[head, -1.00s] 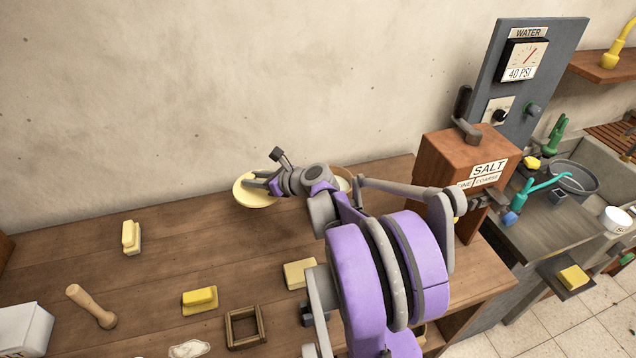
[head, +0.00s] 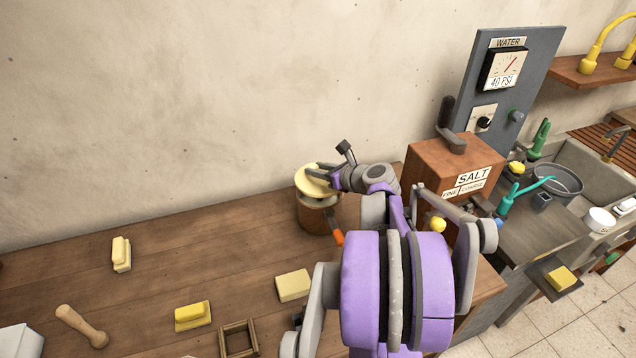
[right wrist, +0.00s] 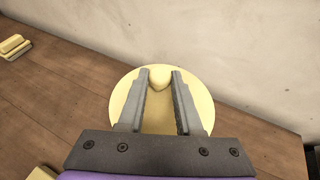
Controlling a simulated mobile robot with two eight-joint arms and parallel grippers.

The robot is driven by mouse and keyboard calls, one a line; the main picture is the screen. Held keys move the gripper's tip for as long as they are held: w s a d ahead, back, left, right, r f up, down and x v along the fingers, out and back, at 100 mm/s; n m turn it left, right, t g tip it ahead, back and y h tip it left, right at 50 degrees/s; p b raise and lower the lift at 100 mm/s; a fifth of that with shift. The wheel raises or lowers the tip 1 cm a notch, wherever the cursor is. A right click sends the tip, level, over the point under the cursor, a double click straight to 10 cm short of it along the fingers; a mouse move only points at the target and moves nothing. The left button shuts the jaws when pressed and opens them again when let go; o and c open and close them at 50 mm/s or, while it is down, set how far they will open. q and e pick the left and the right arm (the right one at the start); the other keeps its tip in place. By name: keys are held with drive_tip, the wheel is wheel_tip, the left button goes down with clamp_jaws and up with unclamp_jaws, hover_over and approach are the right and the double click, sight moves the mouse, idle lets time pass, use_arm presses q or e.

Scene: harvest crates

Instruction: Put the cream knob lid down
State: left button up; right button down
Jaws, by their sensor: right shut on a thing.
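The cream knob lid (head: 309,187) is a round, pale yellow disc at the back of the wooden table. My right gripper (head: 318,174) is shut on its knob (right wrist: 158,84). In the right wrist view the lid (right wrist: 122,98) spreads out below the two fingers, and the knob sits between their tips. In the head view the lid is over a brown round crock (head: 314,219) with a pale rim. The lid looks slightly tilted, and I cannot tell whether it touches the rim. My left gripper does not show.
An orange-handled tool (head: 338,238) is beside the crock. A wooden salt box (head: 425,165) stands to the right. Butter blocks (head: 293,285), a wooden pestle (head: 80,325) and a square frame (head: 238,340) lie in front.

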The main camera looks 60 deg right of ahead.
sight(323, 182)
drive_tip(key=shift+f, duration=2.05)
drive_tip(key=shift+f, duration=0.15)
drive_tip(key=c, duration=0.6)
unclamp_jaws()
drive_tip(key=shift+b, duration=0.3)
drive_tip(key=shift+r, duration=0.2)
drive_tip(key=v, duration=1.2)
